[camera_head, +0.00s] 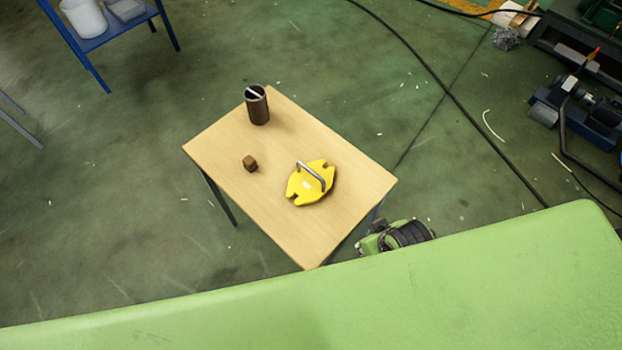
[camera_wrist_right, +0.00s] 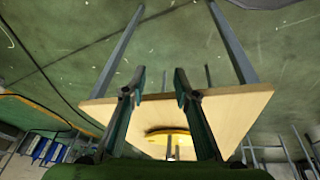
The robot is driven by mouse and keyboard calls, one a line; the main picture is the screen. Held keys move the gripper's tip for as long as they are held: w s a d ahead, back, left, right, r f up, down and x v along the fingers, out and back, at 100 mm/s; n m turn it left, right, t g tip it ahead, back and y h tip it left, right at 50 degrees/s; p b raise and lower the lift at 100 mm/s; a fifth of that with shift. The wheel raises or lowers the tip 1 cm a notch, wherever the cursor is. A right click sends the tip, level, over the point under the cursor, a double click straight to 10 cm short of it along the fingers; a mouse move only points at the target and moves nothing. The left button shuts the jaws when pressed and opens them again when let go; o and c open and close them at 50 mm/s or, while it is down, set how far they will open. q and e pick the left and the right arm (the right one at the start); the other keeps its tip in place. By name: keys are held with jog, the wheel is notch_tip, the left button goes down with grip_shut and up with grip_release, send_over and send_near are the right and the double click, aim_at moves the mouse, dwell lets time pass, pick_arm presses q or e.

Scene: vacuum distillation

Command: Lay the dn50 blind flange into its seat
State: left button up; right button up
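A yellow lobed plate with notched edges and a grey arched handle (camera_head: 308,185) lies on the small wooden table. It is the only flange-like piece I see, but I cannot tell for sure that it is the dn50 blind flange. It also shows in the right wrist view (camera_wrist_right: 165,133), partly hidden, beyond my right gripper. My right gripper (camera_wrist_right: 158,84) is open and empty, with its two fingers apart and the table behind them. I cannot make out a seat with certainty. My left gripper is not in view.
The wooden table (camera_head: 230,143) also carries a brown upright cylinder (camera_head: 259,109) with a pale bar at its top, and a small brown block (camera_head: 250,163). A blue shelf (camera_head: 118,27) stands at upper left. A black cable (camera_head: 440,80) crosses the green floor.

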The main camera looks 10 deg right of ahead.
jog(key=w+r+n+t, duration=0.1)
jog(key=w+r+n, duration=0.1)
jog(key=w+d+r+n+t, duration=0.1)
jog(key=w+r+n+t, duration=0.1)
jog(key=w, duration=0.1)
jog(key=w+r+n+t, duration=0.1)
jog(key=w+r+n, duration=0.1)
jog(key=w+r, duration=0.1)
jog(key=shift+w+d+r+n, duration=0.1)
jog(key=shift+w+d+n, duration=0.05)
jog(key=shift+d+n, duration=0.2)
jog(key=w+r+n+t+y, duration=0.1)
jog(key=w+r+n+t, duration=0.15)
jog(key=w+n, duration=0.35)
jog(key=n+y+p, duration=0.1)
jog(key=n+y, duration=0.9)
jog(key=n, duration=1.3)
send_near(310, 169)
jog(key=shift+g, duration=0.35)
jog(key=x, duration=0.4)
jog(key=shift+w+f, duration=0.25)
jog(key=shift+w, duration=0.2)
jog(key=p+x, duration=0.1)
jog(key=x, duration=0.3)
jog(key=shift+w+a, duration=0.1)
jog(key=shift+a, duration=0.4)
jog(key=shift+w+a+f, duration=0.15)
jog(key=shift+w, duration=0.05)
jog(key=shift+s, duration=0.1)
grip_shut()
